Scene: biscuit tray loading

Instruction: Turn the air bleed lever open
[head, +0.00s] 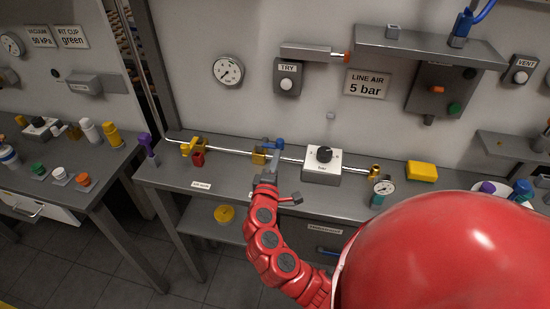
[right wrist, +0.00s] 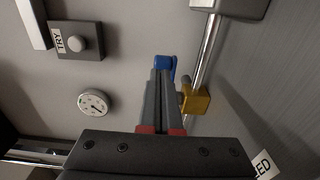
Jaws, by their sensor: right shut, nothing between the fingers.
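A brass valve body (head: 259,157) with a blue lever (head: 277,145) sits on the silver pipe along the back of the bench. In the right wrist view the blue lever (right wrist: 165,63) is just beyond my fingertips, and the brass body (right wrist: 196,99) is to their right. My right gripper (head: 272,161) is shut with nothing between its fingers; its tips (right wrist: 161,76) are at or very near the blue lever, and I cannot tell if they touch. A white label (head: 200,185) lies on the bench; the wrist view shows part of it, ending in "ED" (right wrist: 264,164). My left gripper is not in view.
A white box with a black knob (head: 322,164) stands right of the valve. A yellow valve (head: 192,147) with a red part (head: 198,159) is further left on the pipe. A small gauge (head: 384,187) and yellow block (head: 422,171) are to the right. The bench front-left is mostly clear.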

